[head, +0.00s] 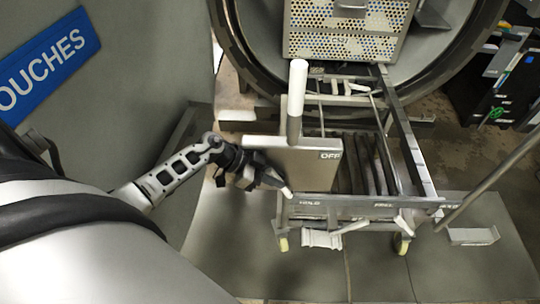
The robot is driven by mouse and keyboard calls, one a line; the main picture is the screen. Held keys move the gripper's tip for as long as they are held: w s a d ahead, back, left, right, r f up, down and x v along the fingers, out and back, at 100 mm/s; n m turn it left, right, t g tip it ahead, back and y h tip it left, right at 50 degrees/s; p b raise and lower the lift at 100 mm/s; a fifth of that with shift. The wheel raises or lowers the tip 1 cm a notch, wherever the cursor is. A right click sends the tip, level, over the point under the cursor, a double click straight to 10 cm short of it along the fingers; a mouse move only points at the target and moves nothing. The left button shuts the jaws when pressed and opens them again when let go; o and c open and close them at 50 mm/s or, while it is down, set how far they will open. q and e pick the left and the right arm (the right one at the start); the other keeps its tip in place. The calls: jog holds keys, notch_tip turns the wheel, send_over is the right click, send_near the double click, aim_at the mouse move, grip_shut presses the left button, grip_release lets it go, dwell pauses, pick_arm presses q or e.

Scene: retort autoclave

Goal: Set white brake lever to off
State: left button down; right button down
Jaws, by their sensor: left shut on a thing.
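The brake lever (297,80) with a white grip stands upright in the head view, its grey shaft rising from a flat metal box (300,172). The box top carries the word OFF (331,155) at its right end. My left gripper (272,179) is at the box's front left corner, below and left of the lever, and apart from its white grip. It is shut on a small white-tipped piece (287,192), mostly hidden by the fingers. My right gripper is not in view.
A wheeled metal cart (420,175) stands before the round autoclave opening, with HOLD and FREE marked on its front bar (350,203). A perforated crate (345,45) sits inside the opening. A blue sign (45,70) is on the left wall.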

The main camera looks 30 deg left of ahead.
pick_arm(q)
jog(key=shift+w+d+r+g+y, duration=0.25)
jog(key=shift+d+g+y, duration=0.2)
jog(key=shift+y, duration=0.25)
jog(key=c, duration=1.4)
grip_release()
jog(key=shift+w+a, duration=0.1)
